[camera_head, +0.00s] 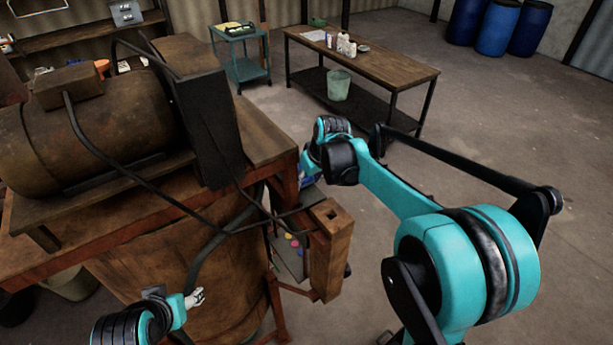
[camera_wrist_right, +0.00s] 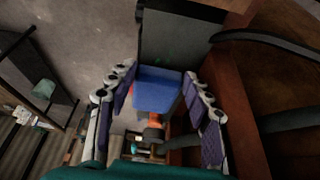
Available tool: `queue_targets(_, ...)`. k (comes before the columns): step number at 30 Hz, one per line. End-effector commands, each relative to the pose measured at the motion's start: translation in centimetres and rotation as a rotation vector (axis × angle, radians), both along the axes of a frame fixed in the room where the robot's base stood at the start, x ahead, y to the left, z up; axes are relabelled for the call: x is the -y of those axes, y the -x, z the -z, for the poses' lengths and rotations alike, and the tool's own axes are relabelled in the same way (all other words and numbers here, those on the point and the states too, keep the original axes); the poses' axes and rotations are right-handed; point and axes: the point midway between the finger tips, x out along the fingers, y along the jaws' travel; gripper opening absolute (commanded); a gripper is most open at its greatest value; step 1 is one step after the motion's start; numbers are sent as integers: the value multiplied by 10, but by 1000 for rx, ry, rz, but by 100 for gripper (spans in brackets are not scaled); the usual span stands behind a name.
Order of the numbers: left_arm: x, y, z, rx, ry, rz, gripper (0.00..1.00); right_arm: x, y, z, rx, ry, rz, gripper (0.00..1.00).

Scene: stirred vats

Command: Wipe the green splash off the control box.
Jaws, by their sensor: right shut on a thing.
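In the right wrist view a blue block, perhaps a sponge (camera_wrist_right: 158,88), sits between the fingers of my right gripper (camera_wrist_right: 160,105), which is shut on it. Just beyond it is a dark grey flat box face (camera_wrist_right: 180,45), likely the control box, with a few faint green specks. The block is close to this face; I cannot tell whether they touch. In the head view the box (camera_head: 289,262) shows small coloured buttons, partly hidden behind a wooden post. My right gripper (camera_head: 311,180) is mostly hidden by its arm. The pale fingertips of my left gripper (camera_head: 195,298) show low at the left; their opening is unclear.
A wooden post (camera_head: 331,255) and black cables stand close to the box. A rusty vat (camera_head: 180,265) and motor (camera_head: 90,130) fill the left. A workbench (camera_head: 375,65), teal cart (camera_head: 240,60) and blue barrels (camera_head: 498,28) stand behind. The floor at right is clear.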

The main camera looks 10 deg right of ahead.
Motion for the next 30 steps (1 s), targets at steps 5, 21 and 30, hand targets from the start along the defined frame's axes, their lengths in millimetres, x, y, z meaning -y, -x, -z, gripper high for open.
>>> queue_targets(5,0,0,1,0,0,0,59,-3,19,2,-11,-8,-13,31)
queue_targets(21,0,0,-2,0,0,0,59,10,51,0,-12,-7,-12,31)
queue_targets(30,0,0,-3,0,0,0,59,17,61,0,-8,-5,-7,31)
